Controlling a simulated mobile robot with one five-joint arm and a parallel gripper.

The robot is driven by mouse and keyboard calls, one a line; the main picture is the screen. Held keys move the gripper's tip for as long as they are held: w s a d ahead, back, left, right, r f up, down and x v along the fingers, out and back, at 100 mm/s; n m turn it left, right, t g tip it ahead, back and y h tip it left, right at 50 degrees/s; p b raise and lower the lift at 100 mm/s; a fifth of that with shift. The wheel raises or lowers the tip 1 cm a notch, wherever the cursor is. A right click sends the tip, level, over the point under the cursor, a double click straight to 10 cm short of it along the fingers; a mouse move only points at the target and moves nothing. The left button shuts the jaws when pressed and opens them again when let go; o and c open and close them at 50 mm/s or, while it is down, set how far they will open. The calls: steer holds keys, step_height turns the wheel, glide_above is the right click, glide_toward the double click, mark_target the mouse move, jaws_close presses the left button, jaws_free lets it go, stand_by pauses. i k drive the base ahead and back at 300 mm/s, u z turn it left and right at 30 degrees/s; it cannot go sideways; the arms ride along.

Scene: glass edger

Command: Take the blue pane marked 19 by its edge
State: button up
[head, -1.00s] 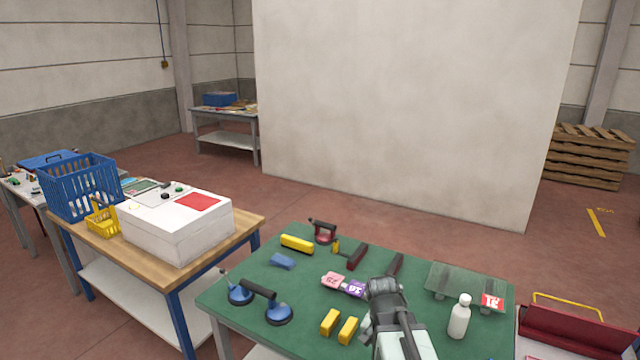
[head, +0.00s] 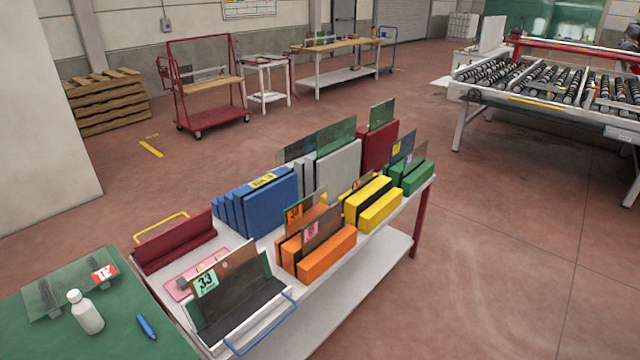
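A blue-tinted pane (head: 404,142) with a small yellow label stands upright at the green blocks on the far end of the white cart; its number is too small to read. A yellow label (head: 262,181) shows on top of the blue blocks, also unreadable. I cannot tell which pane is marked 19. A brownish pane (head: 238,270) with a green label reading 33 stands in a dark holder at the cart's near end. My gripper is not in view now.
The white cart (head: 336,297) also carries orange blocks (head: 327,255), yellow blocks (head: 381,211) and a maroon holder (head: 172,246). A green-topped table (head: 50,338) with a white bottle (head: 86,312) is at lower left. Open floor (head: 490,270) lies to the cart's right.

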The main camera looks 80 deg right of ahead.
mark_target(358, 184)
steer(key=z, duration=4.35)
steer(key=i, duration=4.15)
steer(key=u, duration=1.1)
